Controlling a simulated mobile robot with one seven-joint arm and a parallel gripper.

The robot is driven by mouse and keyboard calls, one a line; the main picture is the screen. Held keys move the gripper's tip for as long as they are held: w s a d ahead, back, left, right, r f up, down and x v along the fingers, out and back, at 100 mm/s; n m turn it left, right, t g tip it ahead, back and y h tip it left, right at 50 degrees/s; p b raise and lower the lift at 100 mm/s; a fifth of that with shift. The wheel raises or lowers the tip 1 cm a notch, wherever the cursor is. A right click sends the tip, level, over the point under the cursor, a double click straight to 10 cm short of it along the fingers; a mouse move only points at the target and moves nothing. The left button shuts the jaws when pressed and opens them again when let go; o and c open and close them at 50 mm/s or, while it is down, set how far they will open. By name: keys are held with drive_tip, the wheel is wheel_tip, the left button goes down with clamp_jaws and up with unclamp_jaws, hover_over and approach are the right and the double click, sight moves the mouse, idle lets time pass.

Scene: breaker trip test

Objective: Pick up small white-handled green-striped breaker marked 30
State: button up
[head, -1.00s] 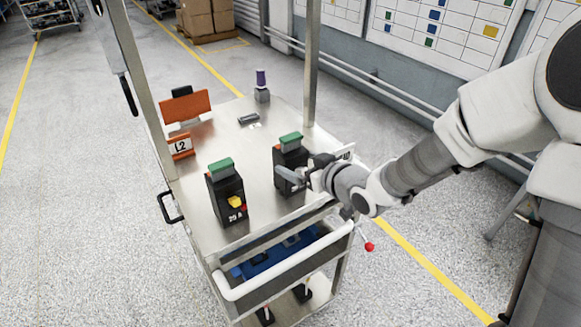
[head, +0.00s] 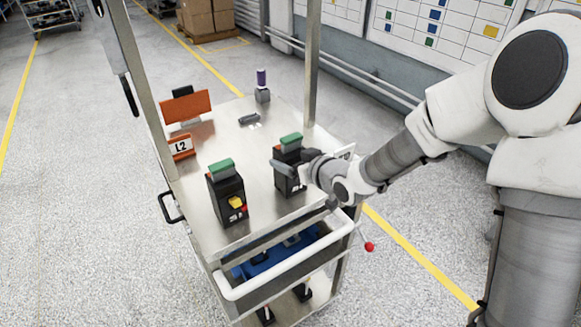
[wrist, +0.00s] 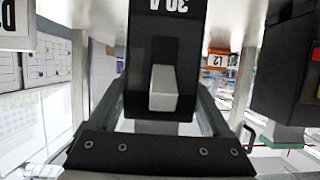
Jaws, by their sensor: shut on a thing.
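The black breaker marked 30 A (wrist: 165,30) fills the top middle of the wrist view, seen upside down with its pale handle (wrist: 163,88) toward me. In the head view it is the right-hand breaker (head: 287,182) on the cart, upright, with a green top. My gripper (head: 302,163) reaches it from the right and is shut on it. In the wrist view my gripper's fingers (wrist: 163,100) lie on both sides of its body. Its lower edge is at or very near the cart top; I cannot tell whether it is lifted.
A second black breaker (head: 228,196) with a green top and yellow handle stands to the left on the metal cart top (head: 235,150). An orange L2 sign (head: 181,147), a purple-topped post (head: 262,88) and a small dark part (head: 249,119) stand farther back. Cart posts rise at the sides.

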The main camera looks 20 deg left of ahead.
clamp_jaws()
drive_tip(key=shift+r, duration=0.2)
